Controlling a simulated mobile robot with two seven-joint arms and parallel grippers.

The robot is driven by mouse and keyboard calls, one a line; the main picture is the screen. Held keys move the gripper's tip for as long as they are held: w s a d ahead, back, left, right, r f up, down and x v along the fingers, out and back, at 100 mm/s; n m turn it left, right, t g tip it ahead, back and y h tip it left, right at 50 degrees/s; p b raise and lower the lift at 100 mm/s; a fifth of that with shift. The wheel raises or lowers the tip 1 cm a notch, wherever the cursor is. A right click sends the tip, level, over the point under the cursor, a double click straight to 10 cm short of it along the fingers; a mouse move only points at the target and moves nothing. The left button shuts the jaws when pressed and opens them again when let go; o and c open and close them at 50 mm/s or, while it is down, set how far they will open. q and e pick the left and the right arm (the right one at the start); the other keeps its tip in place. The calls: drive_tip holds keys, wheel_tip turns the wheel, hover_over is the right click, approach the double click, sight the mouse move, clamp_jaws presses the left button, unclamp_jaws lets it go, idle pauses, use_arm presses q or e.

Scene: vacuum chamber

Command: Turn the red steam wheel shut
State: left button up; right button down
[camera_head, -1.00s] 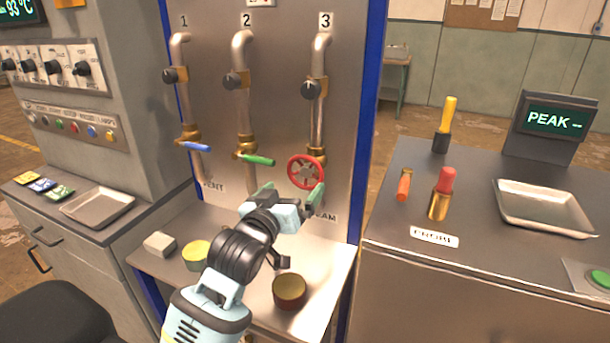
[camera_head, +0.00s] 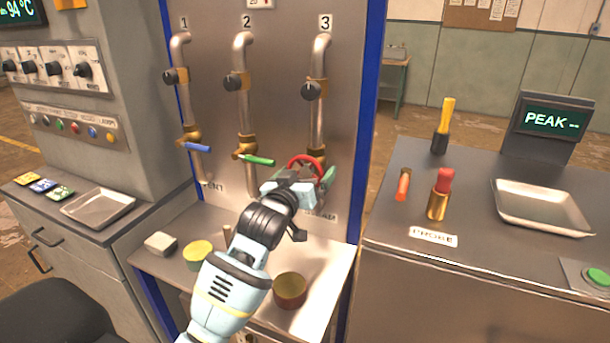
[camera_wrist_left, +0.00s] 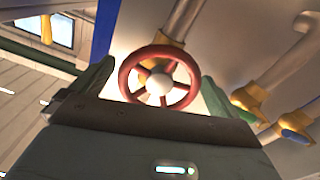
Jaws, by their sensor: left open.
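The red steam wheel (camera_head: 304,162) is on pipe 3, the right pipe of the steel panel. In the head view its lower part is hidden behind my left gripper (camera_head: 302,180). The left wrist view shows the whole round rim, spokes and pale hub of the red wheel (camera_wrist_left: 159,88). My left gripper (camera_wrist_left: 155,88) is open, with its green fingers on either side of the wheel. I cannot tell whether they touch the rim. My right gripper is not in view.
A green lever (camera_head: 257,160) on pipe 2 is close left of the gripper, and a blue lever (camera_head: 194,147) is on pipe 1. On the shelf below are a brass-coloured round tin (camera_head: 289,291), a yellow-topped tin (camera_head: 198,254) and a pale block (camera_head: 160,244).

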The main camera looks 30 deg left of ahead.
use_arm(q)
drive_tip(key=c, duration=0.9)
